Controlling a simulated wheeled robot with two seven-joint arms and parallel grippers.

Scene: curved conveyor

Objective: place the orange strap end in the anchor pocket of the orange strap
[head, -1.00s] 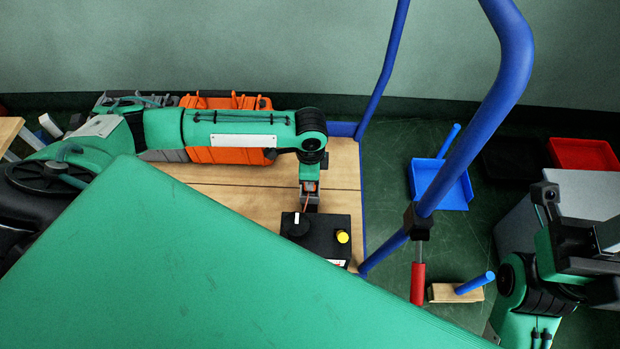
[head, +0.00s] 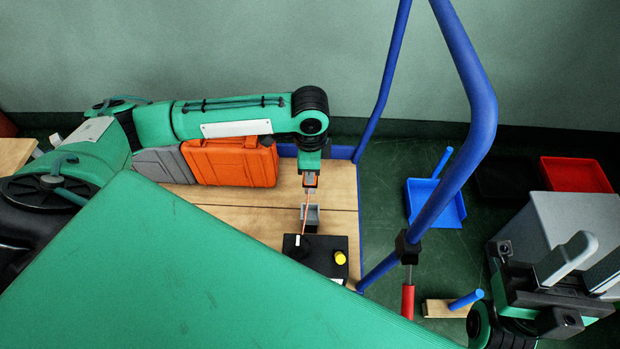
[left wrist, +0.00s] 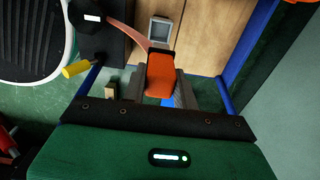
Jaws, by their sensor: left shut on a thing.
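My left gripper (head: 310,181) is shut on the orange strap end (left wrist: 160,75), whose thick orange block sits between the two fingers in the left wrist view. The thin orange strap (head: 305,212) runs from the gripper to a black box (head: 322,256) with a yellow knob. A grey square pocket (head: 312,214) stands on the wooden deck between gripper and box, beside the strap. It also shows in the left wrist view (left wrist: 160,29), open and empty, apart from the strap end. My right gripper (head: 587,264) is at the right, its fingers apart with nothing between them.
An orange case (head: 232,163) and a grey case (head: 163,164) stand on the deck (head: 340,187). A bent blue rail (head: 473,140) rises at the deck's right. A large green panel (head: 190,270) hides the lower left. A blue dustpan (head: 434,204) lies on the floor.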

